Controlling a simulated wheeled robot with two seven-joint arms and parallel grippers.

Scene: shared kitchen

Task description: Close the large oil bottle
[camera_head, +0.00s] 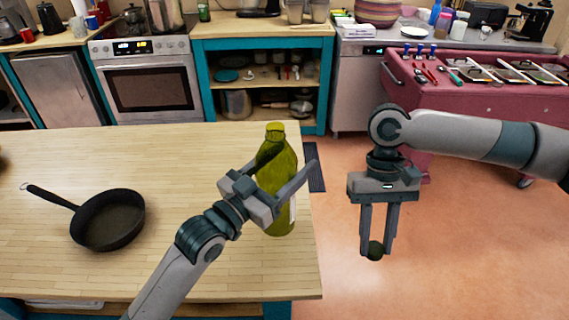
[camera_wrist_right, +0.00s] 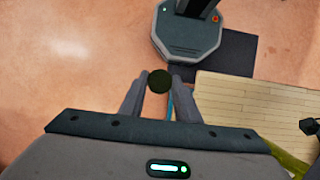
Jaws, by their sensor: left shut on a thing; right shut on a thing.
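The large oil bottle (camera_head: 278,160) is yellow-green and stands upright near the right edge of the wooden table. Its neck and top (camera_head: 275,131) show above my left gripper; I cannot make out a separate cap on it. My left gripper (camera_head: 292,183) is shut around the bottle's body. My right gripper (camera_head: 376,246) is to the right of the table, over the floor, pointing down. It is shut on a small dark green round cap (camera_head: 376,251). The cap also shows between the fingertips in the right wrist view (camera_wrist_right: 160,81). Part of the bottle shows there at the lower right (camera_wrist_right: 288,160).
A black frying pan (camera_head: 107,220) lies on the left of the wooden table (camera_head: 170,160). A red tool cart (camera_head: 450,118) stands behind my right arm. A stove (camera_head: 148,80) and a teal shelf unit (camera_head: 262,50) line the back. The floor right of the table is clear.

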